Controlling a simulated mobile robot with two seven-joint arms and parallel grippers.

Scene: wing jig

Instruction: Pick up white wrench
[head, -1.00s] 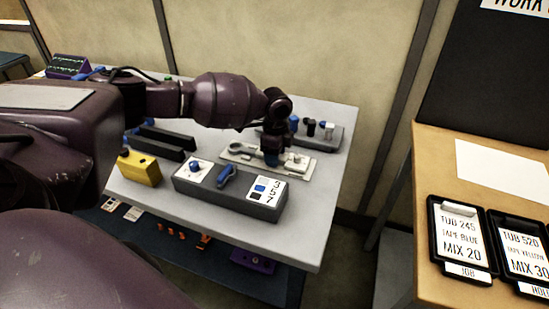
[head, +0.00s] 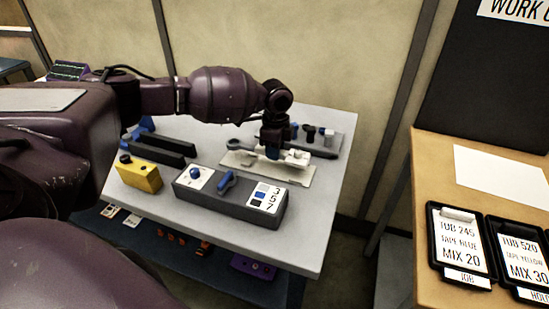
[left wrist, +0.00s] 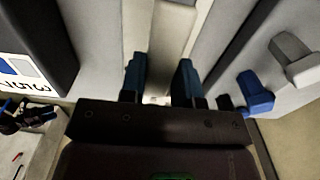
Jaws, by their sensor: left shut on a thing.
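My left gripper (head: 272,155) points down over the pale tray (head: 240,161) on the grey table and is shut on the white wrench (head: 296,157). The white wrench shows on both sides of the fingers and appears just above the tray. Part of it is hidden by the gripper. In the left wrist view, the blue fingertips (left wrist: 161,78) stand on either side of a pale bar running away from the camera. A dark ring-ended shape (head: 237,145) shows just left of the gripper; I cannot tell whether it is a shadow or a separate part. My right gripper is not in view.
A grey control box (head: 230,197) with blue knobs stands in front of the tray, and a yellow box (head: 139,174) stands left of it. Behind the tray is a grey block with several pegs (head: 308,131). The table's right end is clear.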

